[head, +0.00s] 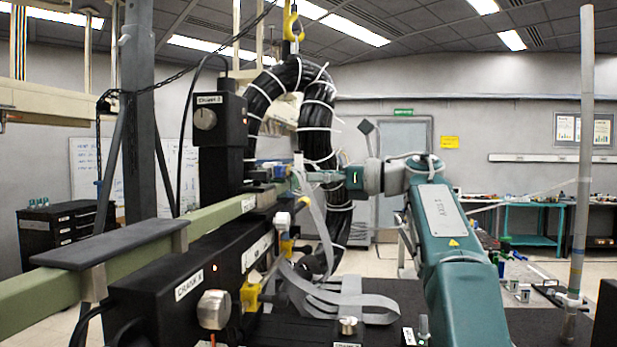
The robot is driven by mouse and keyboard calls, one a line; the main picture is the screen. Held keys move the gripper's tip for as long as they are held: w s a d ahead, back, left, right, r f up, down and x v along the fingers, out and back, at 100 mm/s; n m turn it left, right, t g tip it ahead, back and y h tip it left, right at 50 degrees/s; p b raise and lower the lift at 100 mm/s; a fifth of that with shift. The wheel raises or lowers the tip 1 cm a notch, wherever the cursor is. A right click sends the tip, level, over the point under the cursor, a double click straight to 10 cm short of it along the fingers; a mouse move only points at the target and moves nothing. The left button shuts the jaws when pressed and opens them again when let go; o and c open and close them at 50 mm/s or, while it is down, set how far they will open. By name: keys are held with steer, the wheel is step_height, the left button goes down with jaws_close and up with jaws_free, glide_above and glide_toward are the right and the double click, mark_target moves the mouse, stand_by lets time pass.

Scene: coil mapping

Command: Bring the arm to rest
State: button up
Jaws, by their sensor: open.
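My teal and grey arm (445,220) rises from the lower right of the head view and bends left at its top. My gripper (312,177) points left at the middle of the picture, level with the upper end of the green beam. It looks open, but its fingertips are small and partly lost against the black cable coil (318,120) and the fittings there. I cannot tell whether it touches them. Nothing is clearly held in it.
A black box labelled crank (190,285) and a pale green beam (215,215) fill the lower left. A yellow hook (293,25) holds the coil. A grey ribbon cable (345,300) hangs below my gripper. A grey pole (584,150) stands at right. A teal bench (535,240) is behind.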

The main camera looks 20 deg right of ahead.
steer(key=shift+a+r, duration=0.1)
step_height(320, 180, up, 7)
steer(key=s+a+m+t+h, duration=0.15)
steer(key=m+t+h, duration=0.45)
steer(key=m+t, duration=0.85)
steer(key=s+f+m+g+h, duration=0.5)
steer(key=f+m+h, duration=0.1)
steer(key=f+m, duration=0.6)
steer(key=s+f+m+g+h, duration=0.55)
steer(key=f+m, duration=0.45)
steer(key=m, duration=0.4)
steer(key=s+a+f+m+g+y, duration=0.1)
steer(key=s+a+f+m+g, duration=0.2)
steer(key=s+f, duration=0.6)
steer(key=s+a+f+m+g+y, duration=0.2)
steer(key=s+a+f+g, duration=0.3)
steer(key=s+f, duration=0.4)
step_height(320, 180, down, 7)
steer(key=shift+s+f+m+g, duration=0.15)
steer(key=shift+s+m+g, duration=0.3)
steer(key=shift+m, duration=0.2)
